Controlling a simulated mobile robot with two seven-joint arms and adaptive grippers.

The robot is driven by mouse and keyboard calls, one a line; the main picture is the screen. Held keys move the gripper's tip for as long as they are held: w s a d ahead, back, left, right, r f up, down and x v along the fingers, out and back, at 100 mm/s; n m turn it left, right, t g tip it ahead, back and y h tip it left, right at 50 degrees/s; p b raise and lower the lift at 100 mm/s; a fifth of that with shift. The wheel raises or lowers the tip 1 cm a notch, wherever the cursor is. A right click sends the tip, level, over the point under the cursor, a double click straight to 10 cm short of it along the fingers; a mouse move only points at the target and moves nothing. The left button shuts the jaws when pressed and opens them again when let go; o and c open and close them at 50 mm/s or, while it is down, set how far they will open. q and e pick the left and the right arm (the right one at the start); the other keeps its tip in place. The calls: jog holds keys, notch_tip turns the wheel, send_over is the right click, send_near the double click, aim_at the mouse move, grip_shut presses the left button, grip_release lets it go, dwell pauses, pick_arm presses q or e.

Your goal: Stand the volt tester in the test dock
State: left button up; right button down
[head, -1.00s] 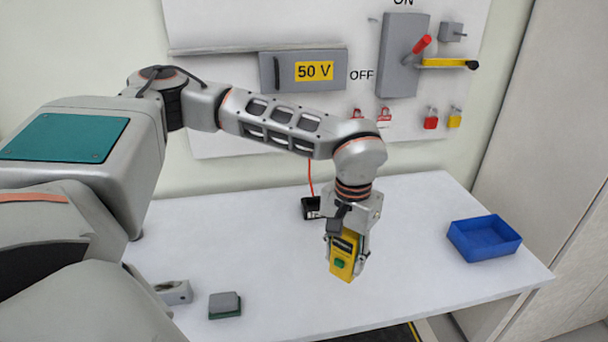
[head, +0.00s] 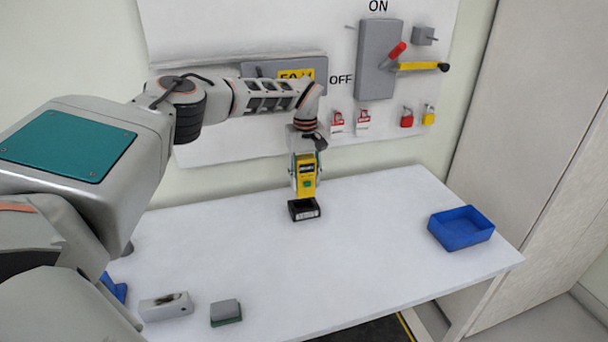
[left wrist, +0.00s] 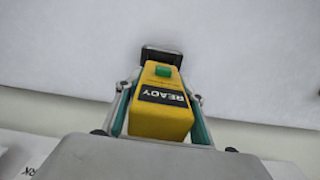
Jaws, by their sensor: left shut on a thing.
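The yellow volt tester (head: 306,176) has a dark display and a green button. It is upright in my left gripper (head: 304,172), which is shut on it. In the left wrist view the tester (left wrist: 163,105) sits between the two fingers (left wrist: 160,110), and its display reads READY. The black test dock (head: 304,209) stands on the table near its back edge. The tester's lower end is at the dock's top in the head view; I cannot tell whether it is inside or just above. The dock also shows beyond the tester in the left wrist view (left wrist: 162,54). My right gripper is not in view.
A blue bin (head: 461,229) stands at the table's right. A grey block (head: 226,312) and a light grey holder (head: 166,306) lie at the front left. The wall panel behind carries a switch box (head: 378,60) and several padlocks. The middle of the white table (head: 350,255) is clear.

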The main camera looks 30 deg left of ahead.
aim_at(304, 195)
pick_arm(q)
jog(key=shift+w+a+r, duration=0.1)
jog(key=shift+w+a, duration=0.15)
jog(key=shift+a, duration=0.15)
jog(key=shift+f+b, duration=0.3)
jog(key=shift+f, duration=2.85)
jog(key=shift+f, duration=0.25)
jog(key=o, duration=1.4)
jog(key=shift+s, duration=0.1)
